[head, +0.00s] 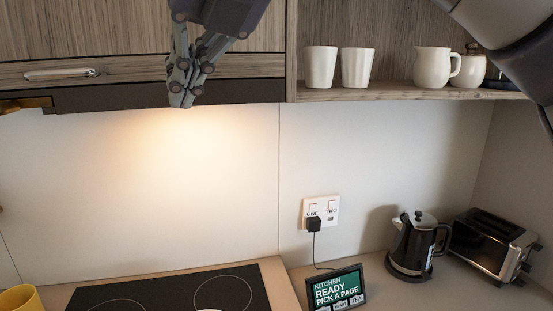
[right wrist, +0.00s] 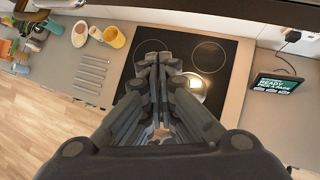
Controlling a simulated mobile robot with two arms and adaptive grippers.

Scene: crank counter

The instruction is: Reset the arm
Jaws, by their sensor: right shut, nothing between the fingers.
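My right gripper (head: 181,98) hangs at the top of the head view, fingers pointing down, in front of the dark hood strip under the wall cabinet. Its fingers are together with nothing between them. In the right wrist view the closed fingers (right wrist: 157,62) point toward the black cooktop (right wrist: 208,55), which lies well below. Part of my arm (head: 505,25) crosses the upper right corner of the head view. My left gripper does not show.
The cabinet (head: 130,35) and shelf (head: 400,93) with white cups are close by. Below stand a kettle (head: 412,245), toaster (head: 487,240) and tablet (head: 337,288). A yellow cup (right wrist: 114,37) and several metal strips lie left of the cooktop. Air before the wall is free.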

